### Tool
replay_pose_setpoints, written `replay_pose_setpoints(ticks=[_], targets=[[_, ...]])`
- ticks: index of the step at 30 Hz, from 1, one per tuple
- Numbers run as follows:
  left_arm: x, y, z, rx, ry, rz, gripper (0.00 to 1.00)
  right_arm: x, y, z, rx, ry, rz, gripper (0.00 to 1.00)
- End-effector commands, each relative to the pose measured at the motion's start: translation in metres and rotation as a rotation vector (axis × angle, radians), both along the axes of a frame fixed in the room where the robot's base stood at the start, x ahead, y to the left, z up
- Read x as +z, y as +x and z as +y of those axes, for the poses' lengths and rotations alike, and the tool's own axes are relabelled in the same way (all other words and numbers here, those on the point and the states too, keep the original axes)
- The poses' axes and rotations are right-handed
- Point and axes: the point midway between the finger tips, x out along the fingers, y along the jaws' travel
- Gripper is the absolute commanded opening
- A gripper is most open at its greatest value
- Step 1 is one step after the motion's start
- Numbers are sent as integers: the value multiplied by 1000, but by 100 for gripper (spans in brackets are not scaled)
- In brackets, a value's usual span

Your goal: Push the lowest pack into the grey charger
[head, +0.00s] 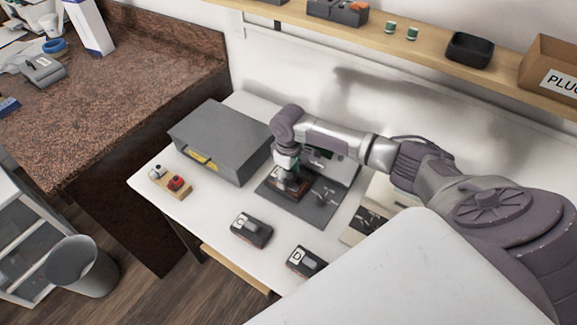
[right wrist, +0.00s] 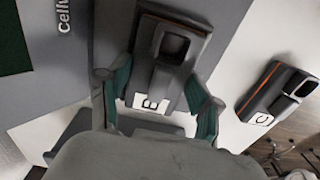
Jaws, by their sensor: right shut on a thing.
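My right gripper (head: 288,172) points down over the dark plate of a grey cell device (head: 318,210). It is shut on a dark pack (head: 290,187) with an orange edge. In the right wrist view the gripper's teal fingers (right wrist: 163,100) sit either side of this pack, labelled B (right wrist: 152,103). Pack C (head: 251,230) lies on the white table, and also shows in the right wrist view (right wrist: 277,92). Pack D (head: 306,261) lies nearer the front. A grey box with yellow labels (head: 215,135), apparently the charger, stands left of the gripper. My left gripper is out of view.
A wooden block with red and white knobs (head: 171,182) sits on the white table (head: 205,212) before the grey box. A panel with small tools (head: 368,218) lies right of the device. A shelf (head: 400,45) runs behind. A bin (head: 82,267) stands on the floor.

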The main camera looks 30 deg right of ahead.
Motion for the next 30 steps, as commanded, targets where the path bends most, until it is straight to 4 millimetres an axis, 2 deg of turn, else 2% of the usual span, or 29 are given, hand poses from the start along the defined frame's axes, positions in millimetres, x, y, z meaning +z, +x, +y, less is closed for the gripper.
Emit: replay_pose_setpoints(ticks=[22,23,28,30], targets=[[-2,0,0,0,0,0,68,-8,0,0,0,0,1,28],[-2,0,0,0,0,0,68,-8,0,0,0,0,1,66],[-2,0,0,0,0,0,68,-8,0,0,0,0,1,94],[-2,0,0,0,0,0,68,-7,0,0,0,0,1,94]])
